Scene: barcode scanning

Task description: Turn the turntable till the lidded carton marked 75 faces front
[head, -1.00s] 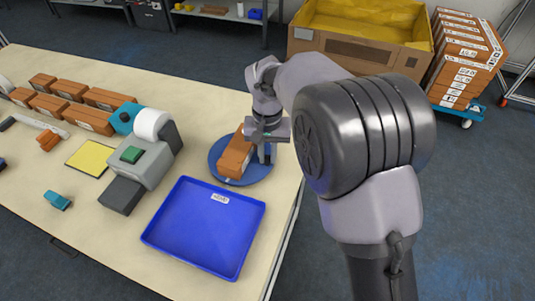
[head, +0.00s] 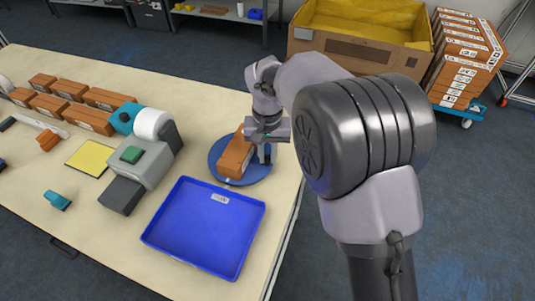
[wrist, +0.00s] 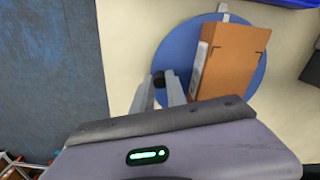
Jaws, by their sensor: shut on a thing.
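A brown carton (head: 235,157) lies on the round blue turntable (head: 260,173) near the table's right edge. In the wrist view, the carton (wrist: 229,61) stands to the right of my fingers, apart from them. A pale label (wrist: 199,69) shows on its side facing the fingers, too foreshortened to read; no number 75 is legible. My gripper (head: 264,152) is low over the turntable's right side. In the wrist view, my gripper (wrist: 160,82) is shut on a small dark knob (wrist: 158,77) at the turntable's rim. A pale tab (wrist: 223,9) sits at the turntable's far edge.
A blue tray (head: 176,243) lies in front of the turntable. A grey device (head: 153,165) with a white roll stands to the left. Several brown cartons (head: 86,118) line the table's back left. A large open box (head: 365,50) and stacked cartons stand on the floor beyond.

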